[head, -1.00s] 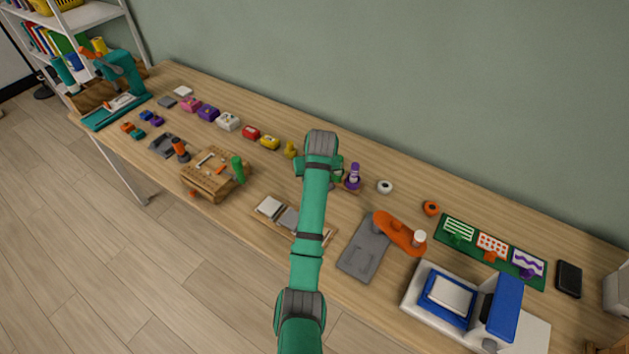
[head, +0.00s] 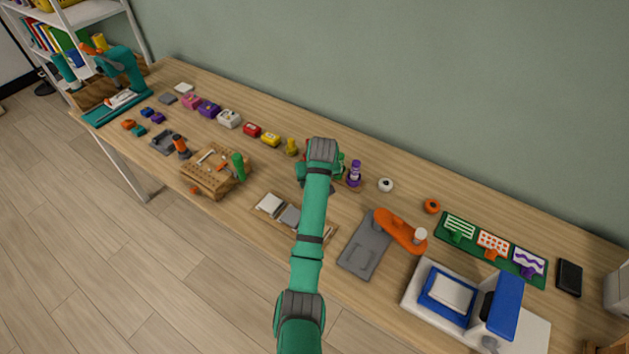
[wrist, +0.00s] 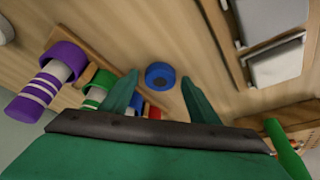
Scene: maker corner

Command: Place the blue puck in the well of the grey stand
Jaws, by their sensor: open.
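The blue puck (wrist: 160,75) lies on the wooden table in the wrist view, a round disc with a dark round centre. My gripper (wrist: 160,79) is open and empty, its two green fingers apart on either side of the puck in that view. How far they are above it I cannot tell. In the head view my arm hides the puck and most of the gripper. A grey stand (head: 357,261) lies on the table right of my arm in the head view, a flat plate with a faint round well and an orange arm (head: 402,231) over its far end.
A wooden rack with a purple-capped bottle (wrist: 62,62), a green one (wrist: 100,88) and a red one stands close to the fingers. A tray with grey and white blocks (wrist: 275,63) is on the other side. A white ring (head: 386,185) lies behind the stand.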

